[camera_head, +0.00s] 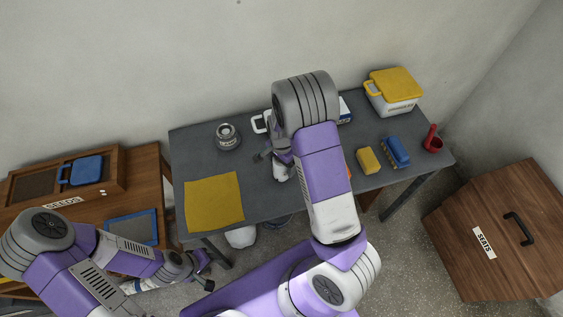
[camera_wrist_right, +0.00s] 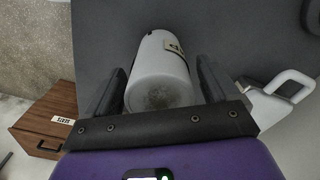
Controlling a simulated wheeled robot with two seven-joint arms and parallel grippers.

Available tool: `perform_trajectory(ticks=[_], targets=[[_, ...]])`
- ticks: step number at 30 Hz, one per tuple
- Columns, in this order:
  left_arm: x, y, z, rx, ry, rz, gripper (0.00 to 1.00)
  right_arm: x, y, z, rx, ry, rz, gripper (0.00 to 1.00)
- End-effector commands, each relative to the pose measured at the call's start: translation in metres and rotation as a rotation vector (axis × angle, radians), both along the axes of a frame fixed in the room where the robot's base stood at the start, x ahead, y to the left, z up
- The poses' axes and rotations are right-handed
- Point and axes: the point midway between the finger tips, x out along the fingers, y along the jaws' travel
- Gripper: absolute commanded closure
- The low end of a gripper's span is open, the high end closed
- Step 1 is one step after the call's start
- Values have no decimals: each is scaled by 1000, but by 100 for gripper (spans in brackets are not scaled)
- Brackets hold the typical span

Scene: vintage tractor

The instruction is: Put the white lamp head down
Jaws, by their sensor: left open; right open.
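The white lamp head, a white cylinder with a pale label (camera_wrist_right: 160,75), is between the two dark fingers of my right gripper (camera_wrist_right: 158,85) in the right wrist view. The fingers are open, with a gap visible beside it. In the head view my right gripper (camera_head: 271,158) is low over the grey table, and a small white part of the lamp head (camera_head: 280,174) shows beside it; my arm hides much of this area. I cannot tell whether the lamp head stands or lies. My left gripper (camera_head: 202,272) is open and empty, low in front of the table.
The grey table (camera_head: 260,190) holds a yellow cloth (camera_head: 214,201), a round metal item (camera_head: 227,136), a yellow sponge (camera_head: 368,160), a blue brush (camera_head: 396,151), a red item (camera_head: 432,142) and a yellow-lidded box (camera_head: 394,95). A white-handled container (camera_head: 259,123) is partly hidden behind my right arm.

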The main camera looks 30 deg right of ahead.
Motion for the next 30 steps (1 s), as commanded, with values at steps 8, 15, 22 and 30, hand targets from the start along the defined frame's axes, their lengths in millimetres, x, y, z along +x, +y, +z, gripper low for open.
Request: perform_trajectory(ticks=[8,15,22,30], targets=[[0,0,7,0,0,0,57,1,1,28,0,-5,2,12],[0,0,17,0,0,0,57,1,1,82,1,-5,2,12],[0,0,22,0,0,0,57,1,1,116,2,-3,1,12],[0,0,23,0,0,0,57,0,0,124,0,0,0,12]])
